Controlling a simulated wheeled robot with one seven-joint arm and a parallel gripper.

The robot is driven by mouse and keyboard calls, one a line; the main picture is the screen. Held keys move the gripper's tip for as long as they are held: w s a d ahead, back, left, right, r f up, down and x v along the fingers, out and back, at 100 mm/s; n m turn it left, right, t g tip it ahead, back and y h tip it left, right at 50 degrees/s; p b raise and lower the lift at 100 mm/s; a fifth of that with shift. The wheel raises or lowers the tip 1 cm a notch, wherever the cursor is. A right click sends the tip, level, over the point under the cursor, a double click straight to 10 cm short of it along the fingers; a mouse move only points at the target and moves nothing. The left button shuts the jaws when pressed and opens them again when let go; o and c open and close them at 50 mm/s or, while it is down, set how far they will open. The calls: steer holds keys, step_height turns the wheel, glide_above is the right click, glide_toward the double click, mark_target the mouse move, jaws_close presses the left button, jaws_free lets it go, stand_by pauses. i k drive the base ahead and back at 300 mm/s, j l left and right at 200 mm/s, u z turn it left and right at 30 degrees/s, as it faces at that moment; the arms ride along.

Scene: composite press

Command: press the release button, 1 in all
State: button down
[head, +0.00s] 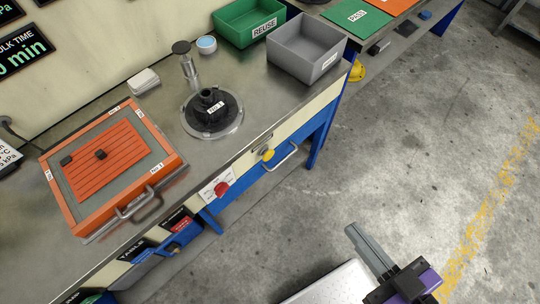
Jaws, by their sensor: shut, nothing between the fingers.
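A red round button (221,189) sits on a white labelled plate on the bench's front face, below the edge of the top. A yellow knob (267,155) is on the same front face, further right, beside a handle. The lettering near both is too small to read, so I cannot tell from it which is the release button. My gripper (354,232) is at the lower right, over open floor, with its grey fingers shut and empty. It is apart from the bench and to the right of and below both controls.
An orange-framed press box (168,170) with a handle (139,207) lies on the bench top. A black part on a round clear base (232,128), a green bin (222,27) and a grey bin (311,75) stand further back. The floor (420,150) at right is clear.

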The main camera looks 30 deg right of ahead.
mark_target(268, 155)
steer(key=k+j+z, duration=0.2)
steer(key=j, duration=0.15)
steer(key=j+z, duration=0.15)
steer(key=j, duration=0.25)
steer(key=k+j+z, duration=0.2)
steer(key=j, duration=0.15)
steer(key=k+j+z, duration=0.15)
steer(key=k+j, duration=0.05)
steer(key=j, duration=0.1)
